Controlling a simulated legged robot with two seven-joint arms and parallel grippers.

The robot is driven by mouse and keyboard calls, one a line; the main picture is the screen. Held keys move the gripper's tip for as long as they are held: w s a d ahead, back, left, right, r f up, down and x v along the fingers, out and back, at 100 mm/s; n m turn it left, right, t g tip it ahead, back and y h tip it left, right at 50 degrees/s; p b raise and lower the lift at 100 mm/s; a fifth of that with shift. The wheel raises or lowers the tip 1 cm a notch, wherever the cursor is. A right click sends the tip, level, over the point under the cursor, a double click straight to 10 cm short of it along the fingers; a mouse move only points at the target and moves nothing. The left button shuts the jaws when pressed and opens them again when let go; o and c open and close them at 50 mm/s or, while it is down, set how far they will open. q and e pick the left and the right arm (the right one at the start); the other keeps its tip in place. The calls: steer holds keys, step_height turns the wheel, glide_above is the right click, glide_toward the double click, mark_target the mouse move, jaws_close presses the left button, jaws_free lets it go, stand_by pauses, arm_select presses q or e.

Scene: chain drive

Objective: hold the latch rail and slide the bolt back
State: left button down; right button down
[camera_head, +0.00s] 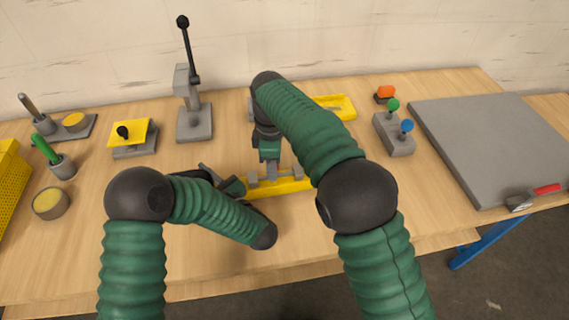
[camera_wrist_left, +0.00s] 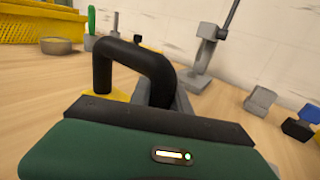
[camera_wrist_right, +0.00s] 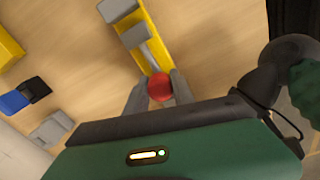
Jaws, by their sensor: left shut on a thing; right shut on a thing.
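The yellow latch rail (camera_head: 290,186) lies on the table in front of me, partly hidden by my arms; it also shows in the right wrist view (camera_wrist_right: 158,52). A grey bolt (camera_wrist_right: 142,45) runs along it, with a red knob (camera_wrist_right: 160,88) on it. My right gripper (camera_head: 271,170) is shut on the red knob, which sits between its fingers in the right wrist view (camera_wrist_right: 157,96). My left gripper (camera_head: 228,185) is shut on a black bent handle (camera_wrist_left: 128,50) at the rail's left end. Its grip is mostly hidden in the head view.
A lever press (camera_head: 194,118) and a yellow-topped box (camera_head: 130,135) stand behind left. A box with green and blue knobs (camera_head: 397,140) and a large grey plate (camera_head: 490,145) are right. A yellow basket (camera_head: 8,200) is far left. The table front is clear.

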arm_select(q)
steer(key=shift+d, duration=0.1)
arm_select(e)
steer(key=shift+s+a, duration=0.1)
steer(key=shift+a, duration=0.8)
steer(key=c, duration=1.1)
jaws_free()
steer(key=shift+o, duration=0.2)
steer(key=shift+d, duration=0.1)
step_height(320, 180, up, 12)
arm_select(q)
steer(key=c, duration=1.1)
jaws_free()
steer(key=shift+c, duration=0.2)
